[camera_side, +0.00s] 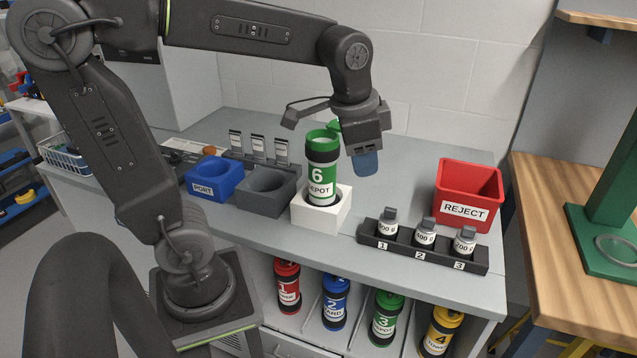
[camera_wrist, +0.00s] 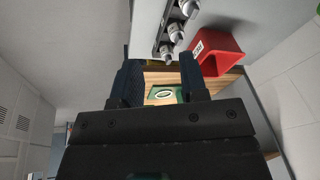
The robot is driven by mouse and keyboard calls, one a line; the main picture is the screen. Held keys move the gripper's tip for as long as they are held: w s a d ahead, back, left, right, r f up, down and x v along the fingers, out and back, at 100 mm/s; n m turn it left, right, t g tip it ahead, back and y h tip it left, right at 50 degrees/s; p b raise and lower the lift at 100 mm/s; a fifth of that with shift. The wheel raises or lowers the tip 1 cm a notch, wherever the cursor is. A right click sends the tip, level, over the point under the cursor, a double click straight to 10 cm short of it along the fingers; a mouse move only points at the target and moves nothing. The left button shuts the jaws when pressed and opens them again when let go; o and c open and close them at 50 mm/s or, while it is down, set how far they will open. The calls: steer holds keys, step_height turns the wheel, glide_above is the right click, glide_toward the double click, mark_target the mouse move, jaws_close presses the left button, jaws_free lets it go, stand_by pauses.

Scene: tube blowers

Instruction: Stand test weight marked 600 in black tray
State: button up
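A black tray (camera_side: 374,243) with slots marked 1, 2 and 3 stands near the bench's front edge. A small grey-capped weight stands upright in each slot. The slot 1 weight (camera_side: 387,224) has a label that looks like 300 or 500. The slot 2 weight (camera_side: 425,235) looks like 400 or 600, not clear. The slot 3 weight (camera_side: 464,243) looks like 200. My gripper (camera_side: 367,164) is above the bench, behind and left of the tray, touching no weight. In the wrist view my gripper (camera_wrist: 160,82) is open and empty; the weights (camera_wrist: 176,31) show beyond it.
A green canister marked 6 (camera_side: 322,178) stands in a white holder (camera_side: 306,214), close left of my gripper. A red REJECT bin (camera_side: 468,186) is behind the tray. Blue PORT (camera_side: 203,189) and dark grey (camera_side: 264,204) holders are left. Colored canisters (camera_side: 335,301) sit below the benchtop.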

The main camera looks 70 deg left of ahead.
steer(key=s+d+f+n+t, duration=0.2)
steer(key=s+n, duration=0.1)
steer(key=s, duration=0.6)
steer(key=shift+s+n+t+h, duration=0.25)
steer(key=shift+n+t+h, duration=0.05)
steer(key=shift+n, duration=0.1)
